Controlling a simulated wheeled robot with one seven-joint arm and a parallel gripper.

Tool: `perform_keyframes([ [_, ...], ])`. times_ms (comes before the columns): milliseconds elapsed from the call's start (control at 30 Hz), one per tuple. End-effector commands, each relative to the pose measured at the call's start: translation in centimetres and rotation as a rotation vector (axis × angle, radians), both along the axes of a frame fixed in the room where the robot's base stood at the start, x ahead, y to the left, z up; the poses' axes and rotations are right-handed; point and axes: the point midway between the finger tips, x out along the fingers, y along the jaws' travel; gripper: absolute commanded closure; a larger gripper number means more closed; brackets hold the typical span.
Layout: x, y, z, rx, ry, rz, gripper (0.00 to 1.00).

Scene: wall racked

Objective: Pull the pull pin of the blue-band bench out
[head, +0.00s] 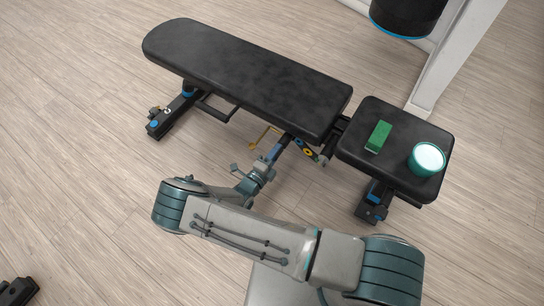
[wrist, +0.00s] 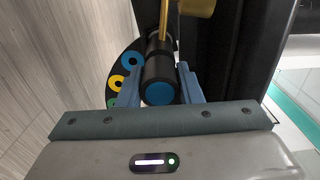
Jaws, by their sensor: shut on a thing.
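The blue-band bench has a long black back pad (head: 240,75), a separate black seat pad (head: 355,152) and blue bands on its feet. The pull pin (wrist: 158,93) is a black knob with a blue end cap in the wrist view. My gripper (wrist: 160,78) is shut on it, with one blue-grey finger on each side. In the head view my gripper (head: 281,147) reaches under the pads near the gap between them. The pin is mostly hidden there by the fingers. How far the pin sits in its hole cannot be told.
A dark plate (wrist: 119,93) with blue, yellow and green rings lies beside the pin. A brass-coloured bar (head: 262,133) is close to my gripper. A pale upright (head: 455,55) stands behind.

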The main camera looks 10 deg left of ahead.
Motion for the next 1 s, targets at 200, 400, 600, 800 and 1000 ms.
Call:
perform_keyframes([
  [200,-0.2,0.1,0.0,0.000,0.001,0.000,0.89],
  [400,-0.6,0.3,0.0,0.000,0.001,0.001,0.89],
  [600,-1.1,0.5,-0.1,0.001,0.002,0.002,0.89],
  [800,-1.6,0.7,-0.1,0.001,0.003,0.002,0.89],
  [1000,-2.0,0.8,-0.1,0.001,0.002,0.001,0.89],
])
